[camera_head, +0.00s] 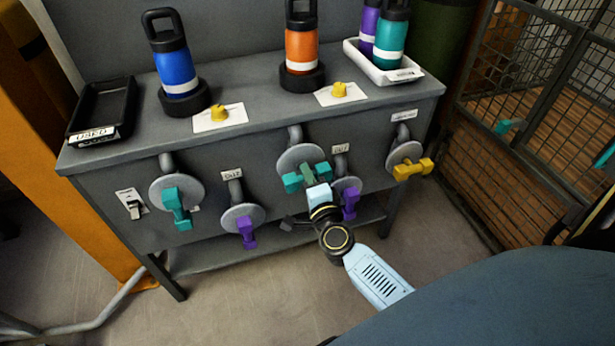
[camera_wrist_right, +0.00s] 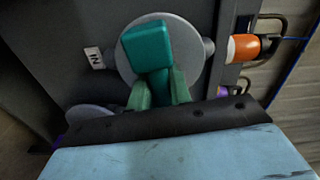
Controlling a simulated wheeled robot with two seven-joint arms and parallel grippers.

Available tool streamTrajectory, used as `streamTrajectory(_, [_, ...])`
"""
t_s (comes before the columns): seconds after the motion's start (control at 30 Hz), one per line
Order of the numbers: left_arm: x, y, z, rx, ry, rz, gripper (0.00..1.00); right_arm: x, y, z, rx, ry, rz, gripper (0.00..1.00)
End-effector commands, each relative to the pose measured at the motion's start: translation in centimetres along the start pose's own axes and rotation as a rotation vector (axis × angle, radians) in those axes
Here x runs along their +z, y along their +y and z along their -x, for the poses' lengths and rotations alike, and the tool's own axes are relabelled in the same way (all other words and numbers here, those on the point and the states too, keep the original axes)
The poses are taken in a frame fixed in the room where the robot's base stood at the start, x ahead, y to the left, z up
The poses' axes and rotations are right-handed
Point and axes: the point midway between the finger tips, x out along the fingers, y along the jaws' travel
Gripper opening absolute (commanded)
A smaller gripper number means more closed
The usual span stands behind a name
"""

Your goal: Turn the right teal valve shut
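The right teal valve (camera_head: 292,183) is on the front of the grey bench, with a round grey plate behind it. Its teal bar handle lies nearly level, its right end a little higher. My right gripper (camera_head: 309,176) is at the handle's middle. In the right wrist view, its two greenish fingers (camera_wrist_right: 160,90) flank the teal handle (camera_wrist_right: 148,45) and appear closed against it, hiding part of it. The grey plate (camera_wrist_right: 195,38) shows behind. My left gripper is in neither view.
A left teal valve (camera_head: 175,208) has its handle hanging down. Purple valves (camera_head: 246,232) (camera_head: 350,203) sit lower, one close beside my right gripper. A yellow valve (camera_head: 412,169) is at the right. Bottles (camera_head: 176,70) stand on top. A wire cage (camera_head: 535,120) stands right.

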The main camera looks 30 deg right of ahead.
Motion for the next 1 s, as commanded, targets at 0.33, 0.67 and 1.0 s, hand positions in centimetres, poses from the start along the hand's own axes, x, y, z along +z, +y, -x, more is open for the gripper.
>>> streamTrajectory(0.33, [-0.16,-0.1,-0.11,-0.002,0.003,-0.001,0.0,0.0,0.02,0.01,-0.001,0.001,-0.068,0.0])
streamTrajectory(0.67, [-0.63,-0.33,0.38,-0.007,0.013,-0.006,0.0,0.04,-0.01,0.01,-0.001,-0.002,-0.135,0.0])
streamTrajectory(1.0, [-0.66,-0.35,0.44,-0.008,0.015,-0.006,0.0,0.05,-0.01,0.01,-0.001,-0.001,-0.133,0.42])
